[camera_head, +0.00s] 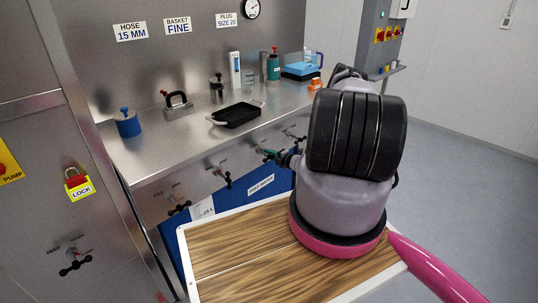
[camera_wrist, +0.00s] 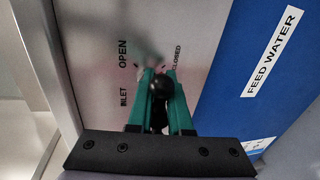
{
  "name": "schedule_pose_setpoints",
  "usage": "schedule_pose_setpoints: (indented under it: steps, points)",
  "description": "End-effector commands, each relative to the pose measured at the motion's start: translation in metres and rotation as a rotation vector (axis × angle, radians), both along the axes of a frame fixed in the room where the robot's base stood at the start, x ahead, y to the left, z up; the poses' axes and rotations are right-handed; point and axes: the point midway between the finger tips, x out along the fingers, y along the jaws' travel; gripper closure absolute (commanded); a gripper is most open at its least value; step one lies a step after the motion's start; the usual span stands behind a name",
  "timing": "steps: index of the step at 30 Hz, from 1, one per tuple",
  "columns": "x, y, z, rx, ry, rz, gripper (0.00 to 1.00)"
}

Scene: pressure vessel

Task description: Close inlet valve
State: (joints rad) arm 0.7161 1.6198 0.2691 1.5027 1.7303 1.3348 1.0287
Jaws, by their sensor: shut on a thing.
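The inlet valve's black handle (camera_wrist: 161,88) is between the green fingers of my gripper (camera_wrist: 160,80) in the wrist view. The fingers are shut on it. Behind it, the metal panel (camera_wrist: 105,60) carries the words INLET, OPEN and CLOSED, with OPEN on the left and CLOSED on the right. The fingers hide much of the handle, so its exact angle is unclear. In the head view, my gripper (camera_head: 270,153) is at the bench front below the counter, and my arm covers part of that area.
The blue FEED WATER panel (camera_wrist: 250,75) is right of the valve. Other black-handled valves (camera_head: 223,176) line the bench front. A black tray (camera_head: 237,115) and bottles stand on the counter (camera_head: 165,155). A lock (camera_head: 77,180) hangs on the left cabinet. Grey floor (camera_head: 480,190) is clear at right.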

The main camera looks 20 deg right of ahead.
Motion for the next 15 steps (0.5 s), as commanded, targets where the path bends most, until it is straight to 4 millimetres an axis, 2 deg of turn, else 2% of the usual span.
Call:
schedule_pose_setpoints:
  steps: [1, 15]
  points:
    - [0.0055, -0.0081, 0.0056, 0.007, -0.010, -0.014, 1.00]
    - [0.0050, -0.0087, 0.0044, 0.031, 0.001, -0.016, 1.00]
